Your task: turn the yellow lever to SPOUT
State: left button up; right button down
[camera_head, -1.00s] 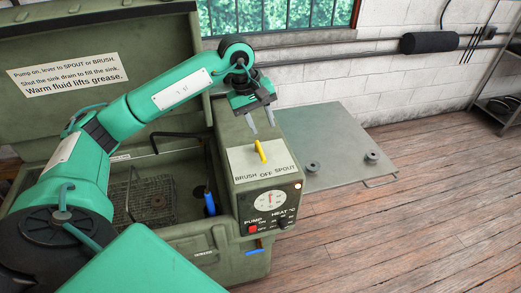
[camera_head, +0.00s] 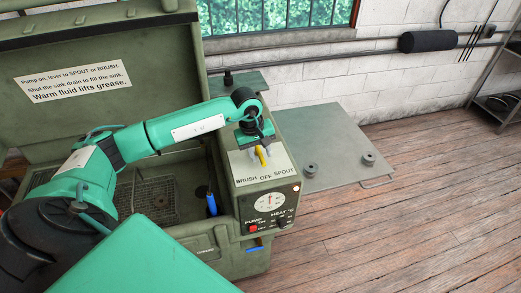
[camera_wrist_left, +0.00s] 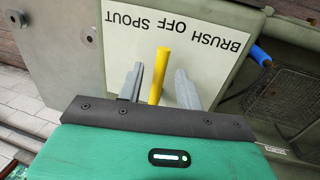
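The yellow lever (camera_head: 262,156) stands on the label plate (camera_head: 243,170) of the green parts washer's control box. The plate reads BRUSH, OFF, SPOUT, and the lever points about at OFF. My left gripper (camera_head: 260,155) is over the lever. In the left wrist view, the lever (camera_wrist_left: 159,75) stands between the two grey fingers (camera_wrist_left: 158,84) of my left gripper. The fingers are apart, with gaps on both sides of the lever. My right gripper is not in view.
The control box front has a round gauge (camera_head: 270,202), a red pump switch (camera_head: 253,228) and a heat knob (camera_head: 282,222). A blue-handled tool (camera_head: 211,203) is in the sink. The open lid (camera_head: 110,60) rises behind. A metal plate (camera_head: 325,140) lies right of the box.

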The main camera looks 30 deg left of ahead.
pick_arm(q)
jog(key=shift+d+f, duration=0.1)
jog(key=shift+f, duration=0.4)
jog(key=shift+c, duration=0.3)
grip_shut()
